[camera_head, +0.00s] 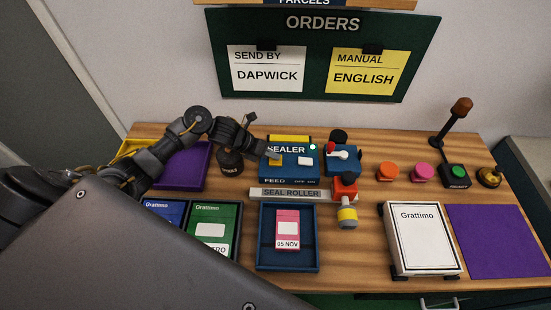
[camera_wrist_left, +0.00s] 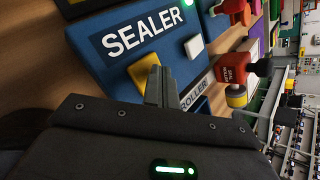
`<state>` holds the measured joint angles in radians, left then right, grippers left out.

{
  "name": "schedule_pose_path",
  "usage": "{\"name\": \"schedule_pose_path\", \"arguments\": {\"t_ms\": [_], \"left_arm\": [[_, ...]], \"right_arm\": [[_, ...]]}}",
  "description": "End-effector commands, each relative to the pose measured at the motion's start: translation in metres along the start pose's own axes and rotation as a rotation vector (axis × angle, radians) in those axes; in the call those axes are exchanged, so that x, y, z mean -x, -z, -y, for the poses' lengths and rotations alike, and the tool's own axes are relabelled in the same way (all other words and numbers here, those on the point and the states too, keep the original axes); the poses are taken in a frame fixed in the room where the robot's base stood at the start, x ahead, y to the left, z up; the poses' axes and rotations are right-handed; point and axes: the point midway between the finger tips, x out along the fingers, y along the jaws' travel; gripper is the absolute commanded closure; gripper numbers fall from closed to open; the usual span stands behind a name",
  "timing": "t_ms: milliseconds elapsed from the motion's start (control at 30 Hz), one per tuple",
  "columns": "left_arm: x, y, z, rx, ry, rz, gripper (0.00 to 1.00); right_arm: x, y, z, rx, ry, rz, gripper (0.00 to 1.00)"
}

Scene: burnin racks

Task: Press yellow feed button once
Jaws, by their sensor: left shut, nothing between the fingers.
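The blue sealer (camera_head: 292,172) stands at the back middle of the wooden table, with the word FEED on its front edge. Its yellow feed button (camera_head: 274,161) is on the left of the top face, partly covered by my gripper. The button also shows in the left wrist view (camera_wrist_left: 146,69), right at the fingertips. My left gripper (camera_head: 272,152) reaches in from the left, shut and empty, with its tips at the button. In the left wrist view the shut fingers (camera_wrist_left: 158,86) overlap the button's lower edge. I cannot tell whether they touch it. My right gripper is not in view.
A white button (camera_head: 305,161) sits right of the yellow one. A red-and-yellow seal roller (camera_head: 347,203) stands to the right. A blue tray (camera_head: 263,262) holding a pink packet (camera_head: 288,222) lies in front. Orange (camera_head: 387,171) and pink (camera_head: 422,172) knobs are farther right.

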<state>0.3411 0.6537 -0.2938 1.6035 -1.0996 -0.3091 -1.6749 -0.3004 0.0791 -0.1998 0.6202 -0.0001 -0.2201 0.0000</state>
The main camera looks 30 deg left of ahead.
Motion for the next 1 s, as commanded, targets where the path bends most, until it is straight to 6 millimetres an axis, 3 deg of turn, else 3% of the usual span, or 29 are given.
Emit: {"name": "schedule_pose_path", "arguments": {"t_ms": [1000], "left_arm": [[0.014, -0.010, 0.010, 0.000, 0.000, 0.000, 1.00]], "right_arm": [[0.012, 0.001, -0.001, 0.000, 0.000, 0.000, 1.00]]}}
